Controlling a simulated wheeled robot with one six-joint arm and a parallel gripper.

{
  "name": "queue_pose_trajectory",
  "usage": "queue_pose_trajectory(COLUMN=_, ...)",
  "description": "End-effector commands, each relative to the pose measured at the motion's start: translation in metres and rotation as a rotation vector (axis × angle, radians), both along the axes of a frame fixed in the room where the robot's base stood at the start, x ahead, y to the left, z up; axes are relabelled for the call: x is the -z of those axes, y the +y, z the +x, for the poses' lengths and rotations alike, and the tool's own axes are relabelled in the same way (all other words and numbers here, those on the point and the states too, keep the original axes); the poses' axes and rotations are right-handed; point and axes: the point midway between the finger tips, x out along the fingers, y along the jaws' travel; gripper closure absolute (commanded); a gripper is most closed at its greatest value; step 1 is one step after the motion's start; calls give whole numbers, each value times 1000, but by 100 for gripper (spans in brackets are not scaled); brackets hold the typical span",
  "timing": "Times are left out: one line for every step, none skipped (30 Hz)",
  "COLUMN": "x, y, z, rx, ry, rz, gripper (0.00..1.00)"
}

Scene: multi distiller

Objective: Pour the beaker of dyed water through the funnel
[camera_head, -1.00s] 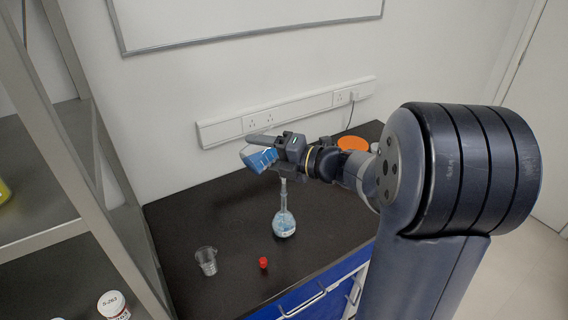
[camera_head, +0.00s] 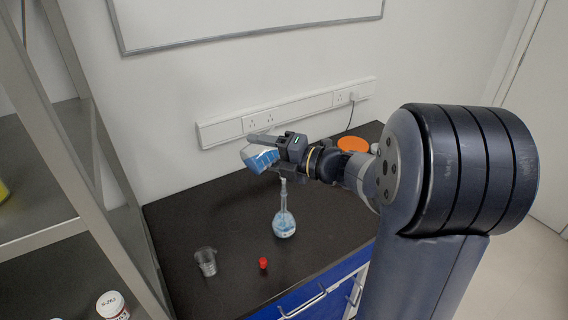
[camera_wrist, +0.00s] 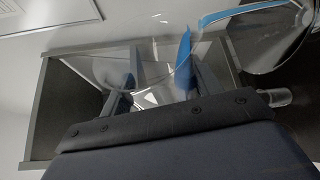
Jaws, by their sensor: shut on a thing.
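A clear beaker (camera_head: 249,155) with blue water is tilted well over, high above the black counter. My gripper (camera_head: 272,153) is shut on it. In the wrist view the clear beaker (camera_wrist: 150,72) sits between my fingers, with blue patches seen through it. A round-bottomed flask (camera_head: 284,224) with a long narrow neck stands upright below and slightly right of the beaker, with pale blue liquid in its bulb. Its top lies just under my gripper. The funnel cannot be made out clearly there, and I cannot tell whether a stream is falling.
A small empty-looking clear beaker (camera_head: 206,262) and a red stopper (camera_head: 263,264) are on the black counter (camera_head: 190,215) near its front. An orange disc (camera_head: 352,144) lies at the back behind my arm. A metal shelf frame (camera_head: 97,200) stands at the left.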

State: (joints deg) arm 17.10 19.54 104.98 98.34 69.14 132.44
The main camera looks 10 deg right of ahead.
Motion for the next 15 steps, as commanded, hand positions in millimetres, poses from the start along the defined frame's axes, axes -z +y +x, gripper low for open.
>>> queue_pose_trajectory(x=0, y=0, z=0, rx=0, ry=0, rz=3, gripper=67)
queue_pose_trajectory(x=0, y=0, z=0, rx=0, ry=2, rz=4, gripper=67)
queue_pose_trajectory(x=0, y=0, z=0, rx=1, ry=3, rz=6, gripper=67)
queue_pose_trajectory(x=0, y=0, z=0, rx=1, ry=4, rz=8, gripper=67)
queue_pose_trajectory(x=0, y=0, z=0, rx=1, ry=5, rz=10, gripper=67)
queue_pose_trajectory(x=0, y=-1, z=0, rx=1, ry=6, rz=11, gripper=67)
queue_pose_trajectory(x=1, y=-1, z=0, rx=1, ry=7, rz=14, gripper=67)
queue_pose_trajectory(x=1, y=-1, z=0, rx=1, ry=7, rz=15, gripper=67)
queue_pose_trajectory(x=1, y=-1, z=1, rx=1, ry=9, rz=18, gripper=67)
queue_pose_trajectory(x=1, y=-1, z=1, rx=1, ry=10, rz=18, gripper=67)
queue_pose_trajectory(x=1, y=-1, z=1, rx=1, ry=11, rz=20, gripper=67)
queue_pose_trajectory(x=1, y=-1, z=1, rx=1, ry=12, rz=22, gripper=67)
queue_pose_trajectory(x=1, y=-1, z=1, rx=1, ry=12, rz=24, gripper=67)
queue_pose_trajectory(x=1, y=-1, z=1, rx=1, ry=13, rz=25, gripper=67)
queue_pose_trajectory(x=1, y=-1, z=1, rx=1, ry=14, rz=27, gripper=67)
